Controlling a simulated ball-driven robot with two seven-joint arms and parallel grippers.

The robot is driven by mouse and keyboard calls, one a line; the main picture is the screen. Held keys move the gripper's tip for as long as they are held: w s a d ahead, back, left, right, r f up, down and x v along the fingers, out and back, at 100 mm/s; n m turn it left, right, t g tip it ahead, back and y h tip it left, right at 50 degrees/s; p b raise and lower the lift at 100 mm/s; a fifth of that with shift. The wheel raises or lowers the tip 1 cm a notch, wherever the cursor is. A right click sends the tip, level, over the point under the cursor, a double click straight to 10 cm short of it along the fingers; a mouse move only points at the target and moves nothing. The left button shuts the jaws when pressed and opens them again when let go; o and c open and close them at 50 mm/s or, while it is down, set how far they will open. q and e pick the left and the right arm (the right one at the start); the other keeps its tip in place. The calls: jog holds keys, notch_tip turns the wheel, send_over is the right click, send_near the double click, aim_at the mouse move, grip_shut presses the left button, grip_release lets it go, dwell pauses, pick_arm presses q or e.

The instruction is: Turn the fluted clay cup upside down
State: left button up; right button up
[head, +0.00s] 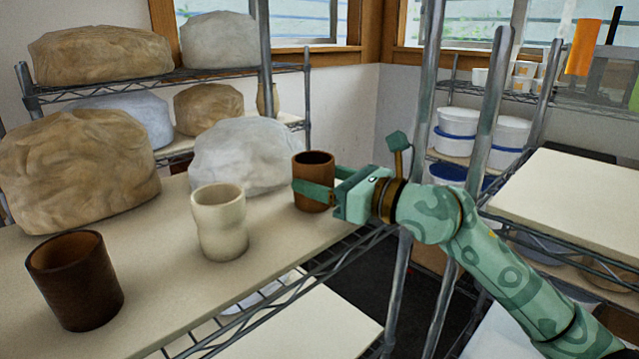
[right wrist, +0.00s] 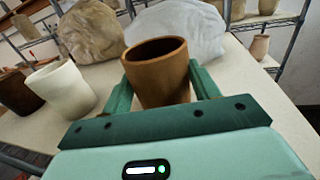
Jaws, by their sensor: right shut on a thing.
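A reddish-brown clay cup (head: 314,170) stands upright, mouth up, near the right end of the pale board. My right gripper (head: 315,191) is shut on it, with one finger on each side of its wall. In the right wrist view the same cup (right wrist: 160,75) sits between the two green fingers, its open rim above them. A cream waisted cup (head: 219,222) and a dark brown cup (head: 75,282) stand upright to its left, apart from it. Fluting cannot be made out clearly on any cup. My left gripper is not in view.
Large wrapped clay lumps (head: 75,170) and a white bagged lump (head: 243,155) stand behind the cups. The pale board (head: 160,285) has bare room between the cups. Metal shelf posts (head: 470,150) rise near my right arm. White tubs (head: 508,130) stand on the back shelf.

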jog(key=shift+r, duration=0.45)
jog(key=s+r+g+b, duration=0.1)
jog(key=s+r+b, duration=0.5)
jog(key=s+r, duration=1.05)
jog(key=w+d+f+m+t+h+b, duration=0.3)
jog(key=d+f, duration=0.5)
jog(key=f, duration=0.6)
jog(key=w+d+f+m+t+h+b, duration=0.1)
jog(key=w+d+f+t+b, duration=0.15)
jog(key=d+f+b, duration=0.8)
jog(key=s+d+f+h, duration=0.1)
jog(key=s+f, duration=0.1)
jog(key=f, duration=1.3)
jog(key=s+d+f+m+t+h, duration=0.1)
jog(key=s+f, duration=0.2)
jog(key=f, duration=1.3)
jog(key=shift+d, duration=0.2)
